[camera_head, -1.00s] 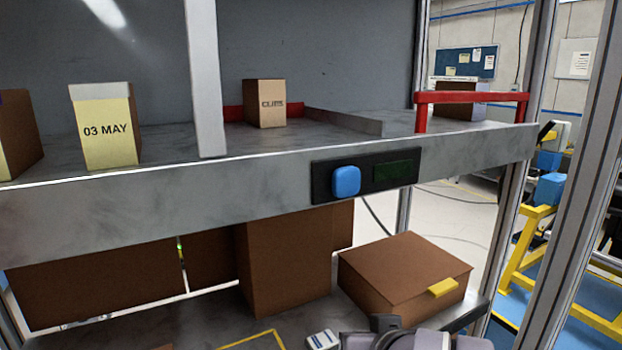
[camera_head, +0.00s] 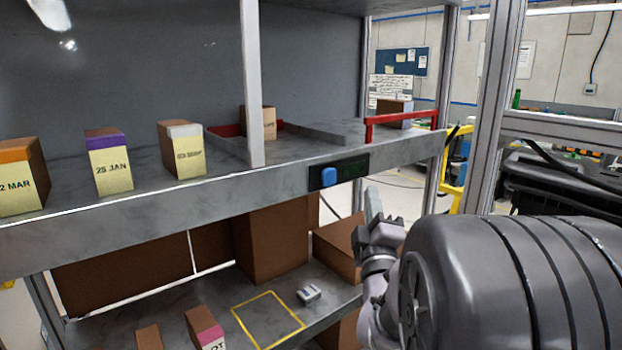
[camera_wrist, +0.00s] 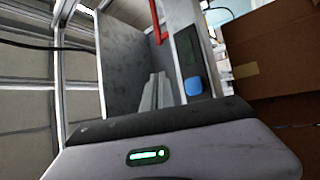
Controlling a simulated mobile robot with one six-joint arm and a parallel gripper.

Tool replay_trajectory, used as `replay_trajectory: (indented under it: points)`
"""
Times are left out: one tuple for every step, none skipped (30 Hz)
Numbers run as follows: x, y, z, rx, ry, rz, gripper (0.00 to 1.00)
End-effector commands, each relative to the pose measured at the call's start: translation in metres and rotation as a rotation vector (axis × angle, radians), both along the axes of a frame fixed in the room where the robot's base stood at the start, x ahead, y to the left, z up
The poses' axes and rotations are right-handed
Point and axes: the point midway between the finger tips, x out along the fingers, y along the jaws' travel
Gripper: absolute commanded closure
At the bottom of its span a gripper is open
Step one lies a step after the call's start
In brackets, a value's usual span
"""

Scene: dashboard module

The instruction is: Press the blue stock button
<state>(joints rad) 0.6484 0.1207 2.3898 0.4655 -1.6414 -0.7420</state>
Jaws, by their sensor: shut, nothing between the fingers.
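The blue stock button (camera_head: 329,177) sits on a black panel (camera_head: 345,163) on the front edge of the upper metal shelf. It also shows in the wrist view (camera_wrist: 194,86), right of my fingers, with a dark display beyond it. My gripper (camera_head: 372,204) is shut and empty, its fingers pointing upward in the head view, right of the button and below the shelf edge. In the wrist view my gripper (camera_wrist: 156,92) appears left of the button. The fingers look apart from the button; the exact gap cannot be told.
Several dated boxes (camera_head: 111,172) stand on the upper shelf, and a red rail (camera_head: 400,117) is at its right end. Brown boxes (camera_head: 274,245) and a small white device (camera_head: 309,293) are on the lower shelf. A metal post (camera_head: 491,110) stands at the right.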

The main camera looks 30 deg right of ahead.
Motion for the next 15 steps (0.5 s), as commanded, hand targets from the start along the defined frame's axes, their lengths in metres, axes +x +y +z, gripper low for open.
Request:
replay_trajectory:
  points:
    - [0.0,0.0,0.0,0.001,-0.001,0.0,1.0]
    - [0.001,0.0,0.0,0.001,0.0,0.002,1.0]
    - [0.003,0.0,0.001,0.001,0.0,0.002,1.0]
    - [0.005,0.001,0.001,0.002,0.001,0.002,1.0]
    - [0.008,0.001,0.002,0.003,0.0,0.003,1.0]
    - [0.012,0.001,0.002,0.003,0.0,0.003,1.0]
    - [0.017,0.002,0.002,0.003,0.0,0.004,1.0]
    - [0.021,0.002,0.003,0.003,0.001,0.004,1.0]
    - [0.027,0.003,0.003,0.003,0.002,0.004,1.0]
    - [0.032,0.004,0.003,0.001,0.001,0.004,1.0]
    - [0.036,0.004,0.003,0.003,0.002,0.004,1.0]
    - [0.042,0.004,0.004,0.003,0.001,0.004,1.0]
    - [0.047,0.004,0.004,0.003,0.002,0.004,1.0]
    - [0.051,0.005,0.004,0.004,0.001,0.005,1.0]
    - [0.057,0.005,0.003,0.003,0.001,0.004,1.0]
